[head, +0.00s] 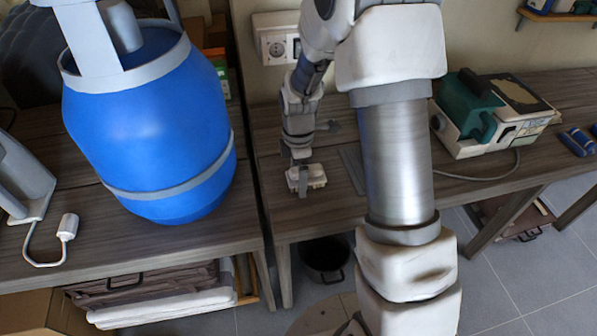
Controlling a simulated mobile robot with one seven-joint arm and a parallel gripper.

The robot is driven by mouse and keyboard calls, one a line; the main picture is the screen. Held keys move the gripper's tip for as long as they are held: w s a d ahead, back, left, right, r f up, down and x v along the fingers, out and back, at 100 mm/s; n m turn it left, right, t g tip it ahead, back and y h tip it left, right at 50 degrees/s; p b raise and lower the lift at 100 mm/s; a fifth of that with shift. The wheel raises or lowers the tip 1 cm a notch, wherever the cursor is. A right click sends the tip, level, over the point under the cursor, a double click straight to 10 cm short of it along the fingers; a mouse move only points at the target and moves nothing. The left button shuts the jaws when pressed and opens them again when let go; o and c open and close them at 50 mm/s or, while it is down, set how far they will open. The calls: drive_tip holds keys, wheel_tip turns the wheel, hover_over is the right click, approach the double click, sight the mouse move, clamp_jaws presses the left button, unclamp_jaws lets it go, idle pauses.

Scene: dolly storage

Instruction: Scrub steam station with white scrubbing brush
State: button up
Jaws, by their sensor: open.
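The steam station (505,128) stands on the right part of the wooden bench, a cream body with a dark green iron resting on it. The white scrubbing brush (317,176) lies on the bench, left of the middle, near the front edge. My gripper (302,181) points down over the brush. It is open, and one grey finger shows on the near side of the brush. The far finger is hidden, and I cannot tell whether either finger touches the brush. My arm covers the bench between the brush and the station.
A large blue barrel (150,120) stands on the left bench. A power socket (279,43) is on the wall behind. A grey cable (480,178) runs along the bench from the station. Blue items (578,141) lie at the far right. A dark pot (325,255) is underneath.

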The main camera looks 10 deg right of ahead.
drive_tip(key=c, duration=1.4)
drive_tip(key=o, duration=1.1)
drive_tip(key=shift+o, duration=0.2)
drive_tip(key=shift+r, duration=0.15)
drive_tip(key=shift+r+p, duration=0.7)
drive_tip(key=shift+r, duration=0.05)
drive_tip(key=c, duration=1.2)
